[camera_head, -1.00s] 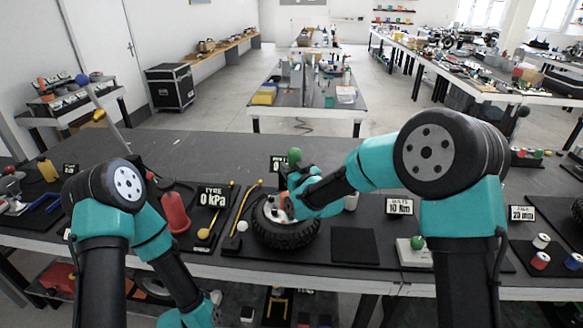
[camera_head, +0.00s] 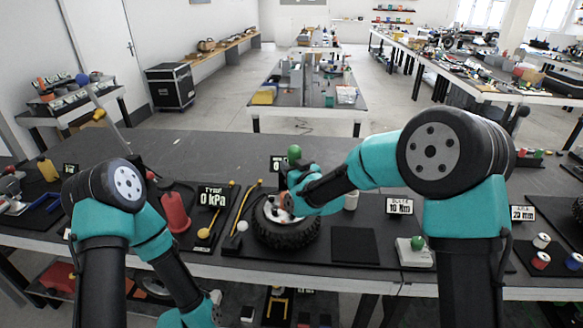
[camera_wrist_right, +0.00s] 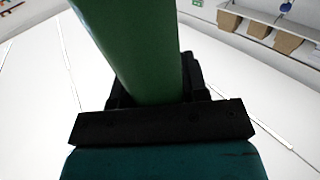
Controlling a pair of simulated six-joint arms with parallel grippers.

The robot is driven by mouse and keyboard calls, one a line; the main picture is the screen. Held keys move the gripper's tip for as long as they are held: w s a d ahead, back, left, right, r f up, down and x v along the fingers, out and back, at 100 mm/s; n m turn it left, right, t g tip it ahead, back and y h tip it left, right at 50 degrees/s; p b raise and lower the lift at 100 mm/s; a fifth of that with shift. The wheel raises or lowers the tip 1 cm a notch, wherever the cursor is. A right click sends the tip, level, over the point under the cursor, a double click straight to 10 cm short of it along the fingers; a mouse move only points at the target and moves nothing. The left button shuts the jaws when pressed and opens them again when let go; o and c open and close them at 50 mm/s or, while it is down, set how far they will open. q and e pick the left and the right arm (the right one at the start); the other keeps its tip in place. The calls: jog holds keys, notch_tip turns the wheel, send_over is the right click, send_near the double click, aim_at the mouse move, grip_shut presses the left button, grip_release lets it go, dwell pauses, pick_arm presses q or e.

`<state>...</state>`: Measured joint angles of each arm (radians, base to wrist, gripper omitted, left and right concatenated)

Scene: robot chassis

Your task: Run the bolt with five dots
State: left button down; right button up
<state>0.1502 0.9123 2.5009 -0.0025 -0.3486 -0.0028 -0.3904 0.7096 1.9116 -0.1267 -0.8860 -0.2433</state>
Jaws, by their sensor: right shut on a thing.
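A wheel with a black tyre (camera_head: 287,238) lies flat on the bench mat, its pale hub partly hidden by my right gripper. My right gripper (camera_head: 292,183) is over the wheel, shut on a green-handled tool (camera_head: 294,152) whose rounded green end rises above the jaws. In the right wrist view the thick green handle (camera_wrist_right: 138,45) stands between the jaws. The tool's lower end is hidden, so I cannot tell whether it touches a bolt. The bolts and any dots are too small or covered.
Left of the wheel are a red cone (camera_head: 175,213), a yellow-ended gauge tool and a tyre sign (camera_head: 213,196) reading 0 kPa. To the right are a bare black pad (camera_head: 353,245), a bolts sign (camera_head: 399,206) reading 10 Nm and a white box with a green knob (camera_head: 417,244).

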aim_at(292, 151)
jog(key=shift+r, duration=2.4)
jog(key=shift+w+d, duration=0.1)
